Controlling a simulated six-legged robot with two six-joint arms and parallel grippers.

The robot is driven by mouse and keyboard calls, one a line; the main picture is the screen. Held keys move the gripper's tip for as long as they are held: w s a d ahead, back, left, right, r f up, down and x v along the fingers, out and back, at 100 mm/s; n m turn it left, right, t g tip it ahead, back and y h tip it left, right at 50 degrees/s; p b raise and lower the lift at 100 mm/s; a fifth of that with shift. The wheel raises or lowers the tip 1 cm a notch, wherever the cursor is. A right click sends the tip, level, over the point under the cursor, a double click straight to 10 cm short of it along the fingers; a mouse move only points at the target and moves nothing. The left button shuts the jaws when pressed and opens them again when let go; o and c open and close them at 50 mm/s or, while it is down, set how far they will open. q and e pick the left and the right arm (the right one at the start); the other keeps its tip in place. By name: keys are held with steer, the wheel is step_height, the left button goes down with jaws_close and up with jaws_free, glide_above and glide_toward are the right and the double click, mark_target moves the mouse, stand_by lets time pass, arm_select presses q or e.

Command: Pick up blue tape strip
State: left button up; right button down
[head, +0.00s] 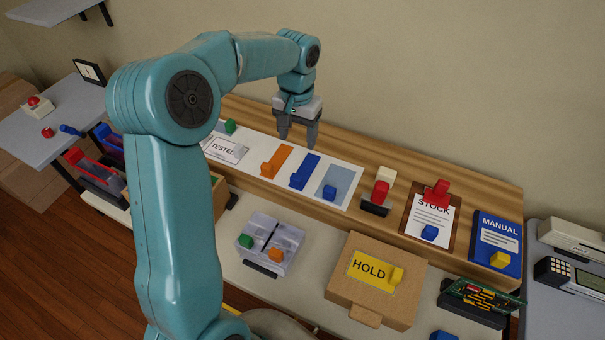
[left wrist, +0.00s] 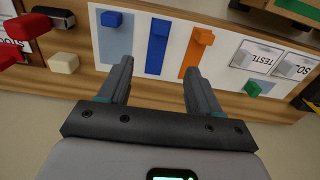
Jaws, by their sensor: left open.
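The blue tape strip (head: 308,168) lies on a white panel (head: 345,199) on the wooden shelf, with a raised blue tab at its front end. In the left wrist view the strip (left wrist: 156,52) appears beyond my fingertips, roughly in line with the gap between them. My left gripper (head: 298,142) points down, open and empty, above and behind the strip in the head view. Its two fingers also show in the left wrist view (left wrist: 158,72), apart from the strip. My right gripper is not in view.
An orange strip (head: 277,160) and a grey-blue patch (head: 341,181) flank the blue strip closely. The TESTED card (head: 225,149) lies left. A red-and-black item (head: 379,194) and a cream block (head: 386,176) stand right. A HOLD box (head: 345,299) sits in front, below.

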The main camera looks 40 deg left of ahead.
arm_select(q)
glide_toward(297, 175)
step_height(297, 175, down, 5)
steer(key=shift+w+f+p, duration=0.1)
steer(key=shift+w+p, duration=0.05)
steer(key=shift+p, duration=0.3)
step_height(297, 175, down, 4)
steer(key=shift+f+p, duration=0.1)
steer(key=shift+p, duration=0.75)
steer(key=shift+f, duration=0.65)
steer(key=shift+r, duration=0.1)
steer(key=c, duration=0.9)
